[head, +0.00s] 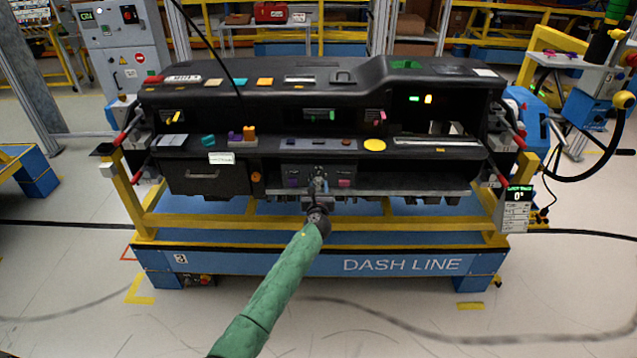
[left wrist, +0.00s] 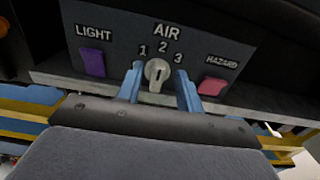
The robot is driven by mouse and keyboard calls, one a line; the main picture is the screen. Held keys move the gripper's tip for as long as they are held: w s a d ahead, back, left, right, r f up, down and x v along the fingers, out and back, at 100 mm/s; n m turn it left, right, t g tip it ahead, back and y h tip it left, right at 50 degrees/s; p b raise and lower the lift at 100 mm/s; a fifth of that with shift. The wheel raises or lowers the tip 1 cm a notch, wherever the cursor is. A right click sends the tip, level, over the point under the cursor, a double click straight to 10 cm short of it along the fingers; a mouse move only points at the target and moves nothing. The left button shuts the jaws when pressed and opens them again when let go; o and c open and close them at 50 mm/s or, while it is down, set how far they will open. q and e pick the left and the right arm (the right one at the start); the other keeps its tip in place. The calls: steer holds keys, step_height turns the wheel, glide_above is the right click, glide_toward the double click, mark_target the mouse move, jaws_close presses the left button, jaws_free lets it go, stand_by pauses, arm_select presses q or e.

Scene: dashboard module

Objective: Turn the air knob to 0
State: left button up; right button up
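The air knob (left wrist: 157,73) is a round, light grey knob on the dark dashboard panel under the word AIR. The marks 1, 2 and 3 show around its top; no 0 is readable. A dark slot shows on its lower half, but I cannot tell which mark it is set to. My left gripper (left wrist: 160,88) has its two blue fingers open on either side of the knob, with a narrow gap on the right; contact on the left is unclear. In the head view, my left gripper (head: 318,188) is at the panel's middle and hides the knob. My right gripper is not in view.
A purple LIGHT switch (left wrist: 92,62) is left of the knob and a pink HAZARD switch (left wrist: 213,86) is right. A grey ledge (head: 385,192) runs below the panel. The dashboard (head: 300,98) rests on a yellow and blue stand (head: 250,262).

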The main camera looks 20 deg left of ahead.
mark_target(318, 183)
arm_select(q)
steer(key=shift+x, duration=1.25)
steer(key=shift+c, duration=0.3)
steer(key=shift+s+r, duration=0.1)
jaws_close()
